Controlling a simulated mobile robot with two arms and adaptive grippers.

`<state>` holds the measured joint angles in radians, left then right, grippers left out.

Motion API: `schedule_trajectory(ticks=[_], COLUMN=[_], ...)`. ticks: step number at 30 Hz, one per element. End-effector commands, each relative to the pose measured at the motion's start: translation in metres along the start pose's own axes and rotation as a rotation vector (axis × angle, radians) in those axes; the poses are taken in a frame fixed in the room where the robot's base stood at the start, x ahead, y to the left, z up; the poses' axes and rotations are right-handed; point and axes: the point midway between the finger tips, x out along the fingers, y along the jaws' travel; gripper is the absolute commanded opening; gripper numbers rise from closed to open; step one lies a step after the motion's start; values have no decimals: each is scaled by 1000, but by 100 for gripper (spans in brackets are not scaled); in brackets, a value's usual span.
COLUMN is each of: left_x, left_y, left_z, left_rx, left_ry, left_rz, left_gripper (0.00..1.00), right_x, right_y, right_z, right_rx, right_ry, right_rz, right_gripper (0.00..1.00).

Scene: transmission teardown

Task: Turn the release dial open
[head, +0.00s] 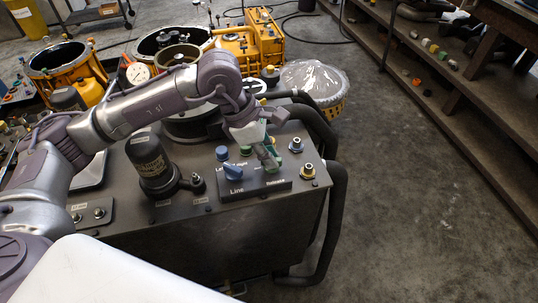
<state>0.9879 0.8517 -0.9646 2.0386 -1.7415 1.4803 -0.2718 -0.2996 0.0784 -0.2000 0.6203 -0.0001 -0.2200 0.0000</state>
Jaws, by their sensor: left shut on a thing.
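My left gripper (268,162) reaches down from my left arm onto the right part of a small black panel (254,188) on top of the grey cabinet. It is shut on the release dial there, and its fingers hide nearly all of the dial, so its angle cannot be told. My right gripper is not in view.
A black canister (150,163) stands left of the panel on the grey cabinet (250,240). Brass fittings (307,171) and thick black hoses (332,220) lie to the right. Yellow housings (262,38) stand behind. The floor (420,190) at right is clear up to the shelves (460,75).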

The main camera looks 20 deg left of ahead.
Motion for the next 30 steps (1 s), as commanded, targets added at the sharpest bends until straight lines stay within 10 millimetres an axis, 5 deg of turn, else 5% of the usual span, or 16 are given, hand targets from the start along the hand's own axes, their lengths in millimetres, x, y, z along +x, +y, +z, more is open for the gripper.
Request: schedule_trajectory(ticks=[10,11,15,25,30], left_x=[0,0,0,-2,-24], left_y=[0,0,0,0,2], left_z=[0,0,0,0,0], left_rx=[-5,-5,-4,-3,-3], left_ry=[2,2,2,1,-1], left_rz=[-1,-1,-1,1,5], left_gripper=[0,17,39,39,39], right_x=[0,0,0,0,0], right_y=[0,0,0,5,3], right_z=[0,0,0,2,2], right_rx=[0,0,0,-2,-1], right_ry=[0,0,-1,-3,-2], right_rz=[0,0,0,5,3], right_gripper=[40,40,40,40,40])
